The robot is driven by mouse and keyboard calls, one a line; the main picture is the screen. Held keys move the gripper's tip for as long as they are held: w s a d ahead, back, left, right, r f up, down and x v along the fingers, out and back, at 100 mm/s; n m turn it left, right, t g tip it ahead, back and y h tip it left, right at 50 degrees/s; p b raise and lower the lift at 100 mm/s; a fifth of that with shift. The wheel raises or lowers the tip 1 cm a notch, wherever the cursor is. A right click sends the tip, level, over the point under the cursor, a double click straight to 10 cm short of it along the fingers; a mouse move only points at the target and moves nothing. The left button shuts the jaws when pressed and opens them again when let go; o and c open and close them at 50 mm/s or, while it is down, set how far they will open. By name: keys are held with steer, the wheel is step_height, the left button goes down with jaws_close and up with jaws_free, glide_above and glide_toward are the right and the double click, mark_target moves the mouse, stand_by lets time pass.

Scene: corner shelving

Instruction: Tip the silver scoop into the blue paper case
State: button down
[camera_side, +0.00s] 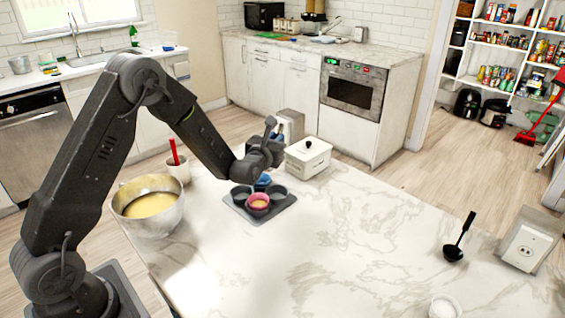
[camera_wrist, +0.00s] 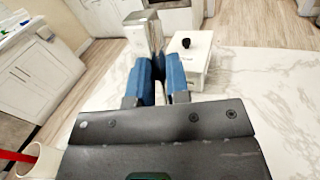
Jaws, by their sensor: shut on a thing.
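My gripper (camera_wrist: 160,82) has blue fingers, close together on a narrow greyish thing that I take to be the silver scoop; its bowl and contents are hidden. In the side view my gripper (camera_side: 263,181) is low over the back of a dark muffin tin (camera_side: 282,206). The tin holds a pink case (camera_side: 258,203) with pale batter in front, and dark hollows at left and right that look empty. A blue patch at the tin's back is at my fingertips; I cannot tell whether it is the blue paper case or a finger.
A metal bowl of batter (camera_side: 149,206) stands left of the tin. A cup (camera_side: 179,172) with a red-handled tool is behind it. A white lidded box (camera_side: 308,158) and a silver canister (camera_side: 291,123) stand behind the tin. A black ladle (camera_side: 455,250) lies right; the marble middle is clear.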

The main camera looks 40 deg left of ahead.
steer(key=w+a+f, duration=0.1)
steer(key=w+a, duration=0.2)
steer(key=a, duration=0.8)
steer(key=w+d+f+m+t+h, duration=0.1)
steer(key=d+f+m, duration=0.3)
steer(key=m, duration=0.7)
steer(key=w+d+f+m+t, duration=0.1)
steer(key=d+f+m, duration=0.3)
steer(key=m, duration=0.6)
steer(key=shift+f+m+t+h, duration=0.4)
steer(key=shift+f, duration=0.35)
